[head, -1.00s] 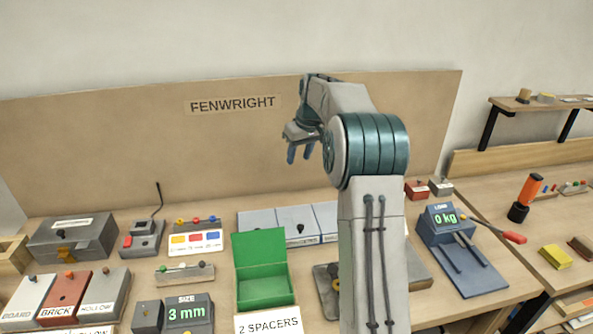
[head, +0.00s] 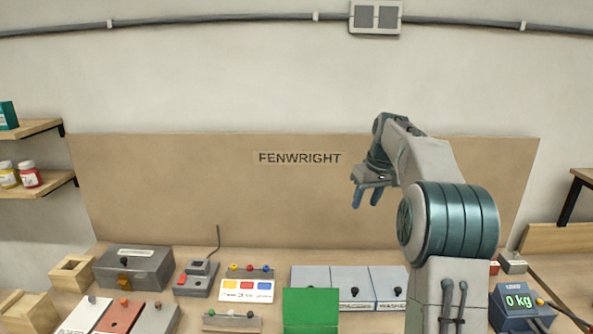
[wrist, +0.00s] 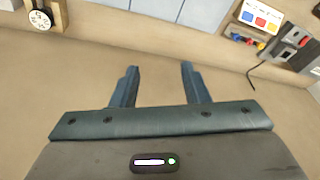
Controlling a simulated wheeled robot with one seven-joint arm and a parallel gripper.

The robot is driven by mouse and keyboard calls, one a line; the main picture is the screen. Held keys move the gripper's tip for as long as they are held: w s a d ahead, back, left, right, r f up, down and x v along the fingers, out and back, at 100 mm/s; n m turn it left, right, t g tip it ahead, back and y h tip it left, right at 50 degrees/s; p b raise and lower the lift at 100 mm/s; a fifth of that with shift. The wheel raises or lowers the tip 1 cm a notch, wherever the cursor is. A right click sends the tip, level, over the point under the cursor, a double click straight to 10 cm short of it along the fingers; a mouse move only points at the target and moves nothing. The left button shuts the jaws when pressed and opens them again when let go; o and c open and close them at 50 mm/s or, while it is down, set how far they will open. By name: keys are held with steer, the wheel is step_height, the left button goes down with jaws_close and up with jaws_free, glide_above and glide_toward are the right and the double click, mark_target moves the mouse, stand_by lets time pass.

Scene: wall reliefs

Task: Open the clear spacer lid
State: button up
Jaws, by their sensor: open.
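My gripper (head: 367,197) is open and empty, raised in front of the tan back panel, above the bench. In the wrist view my gripper (wrist: 157,84) shows its two fingers apart with only the panel between them. Below it in the head view is a row of pale blue-grey lidded bins: a left lid (head: 311,280), a middle lid (head: 349,281) with a dark knob and a partly readable label, and a right lid (head: 387,282) marked WASHER. All look shut.
An open green box (head: 311,310) stands in front of the bins and hides part of them. A grey case (head: 135,267), a colour card (head: 246,291) and a load scale (head: 519,303) are also on the bench. The air around my gripper is free.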

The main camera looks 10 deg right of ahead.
steer(key=s+a, duration=0.3)
steer(key=s, duration=0.6)
steer(key=s+a+f+m, duration=0.1)
steer(key=s+a, duration=0.3)
steer(key=s, duration=0.5)
steer(key=s+a+h, duration=0.1)
steer(key=s+a, duration=0.3)
steer(key=s, duration=0.5)
steer(key=shift+a+f+m, duration=0.2)
steer(key=shift+a+m, duration=0.05)
steer(key=shift+m, duration=0.15)
steer(key=shift+m+t, duration=0.3)
steer(key=s+f, duration=0.2)
steer(key=s, duration=0.1)
steer(key=s+f, duration=0.2)
steer(key=s, duration=0.1)
steer(key=s+a+f, duration=0.1)
steer(key=s+f, duration=0.1)
steer(key=s, duration=0.2)
steer(key=shift+s+a, duration=0.1)
steer(key=shift+s+f, duration=0.2)
steer(key=shift+c, duration=0.5)
